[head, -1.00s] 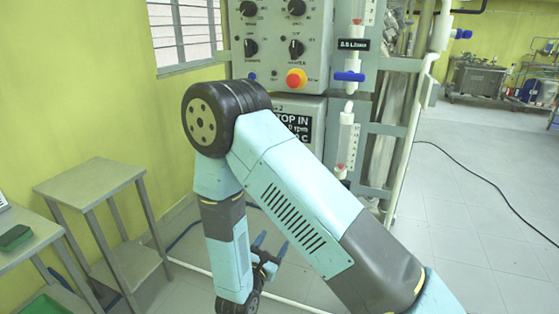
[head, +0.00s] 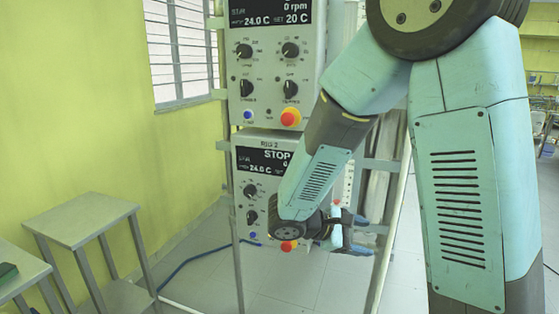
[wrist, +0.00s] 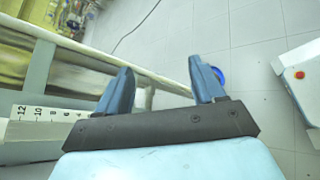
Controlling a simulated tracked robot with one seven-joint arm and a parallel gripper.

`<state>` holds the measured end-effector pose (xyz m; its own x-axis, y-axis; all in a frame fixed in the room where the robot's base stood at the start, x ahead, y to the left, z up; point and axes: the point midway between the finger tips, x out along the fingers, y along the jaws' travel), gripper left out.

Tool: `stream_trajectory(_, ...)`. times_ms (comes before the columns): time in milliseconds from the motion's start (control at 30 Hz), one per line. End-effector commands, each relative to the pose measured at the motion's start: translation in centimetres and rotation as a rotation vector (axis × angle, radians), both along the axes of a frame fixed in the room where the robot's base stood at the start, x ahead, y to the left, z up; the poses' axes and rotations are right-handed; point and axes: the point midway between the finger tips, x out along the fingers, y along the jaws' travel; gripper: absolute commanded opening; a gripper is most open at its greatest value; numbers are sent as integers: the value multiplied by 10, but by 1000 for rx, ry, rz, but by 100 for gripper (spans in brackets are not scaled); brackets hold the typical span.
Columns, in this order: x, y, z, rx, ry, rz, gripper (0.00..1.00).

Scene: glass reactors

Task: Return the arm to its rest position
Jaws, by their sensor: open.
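My arm is folded across the right half of the head view, its elbow raised near the top edge. My gripper (head: 365,235) hangs in front of the lower control panel, pointing to the right. In the wrist view my gripper (wrist: 160,88) shows two blue fingers spread wide apart with nothing between them. The floor and a pale rail lie beyond the fingers. The depth between the gripper and the panel frame is hard to tell.
The upper control box (head: 270,75) and the lower control box (head: 262,190) with red buttons stand behind my arm. A grey side table (head: 82,217) stands at left. A white graduated scale (wrist: 35,112) lies left of the gripper. Open floor (wrist: 240,60) shows beyond.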

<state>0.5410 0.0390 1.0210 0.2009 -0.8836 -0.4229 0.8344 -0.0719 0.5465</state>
Motion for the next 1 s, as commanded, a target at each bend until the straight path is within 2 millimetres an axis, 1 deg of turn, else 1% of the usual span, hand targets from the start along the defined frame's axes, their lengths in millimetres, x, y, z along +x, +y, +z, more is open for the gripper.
stream_trajectory(33, -7, -9, 8, 46, -20, -46, 68)
stream_trajectory(200, -32, -29, 26, 209, -73, -193, 68)
stream_trajectory(400, -60, -45, 45, 408, -155, -347, 68)
stream_trajectory(633, -89, -52, 66, 646, -277, -496, 68)
stream_trajectory(867, -113, -51, 90, 888, -426, -612, 68)
stream_trajectory(1000, -125, -48, 107, 1035, -529, -665, 68)
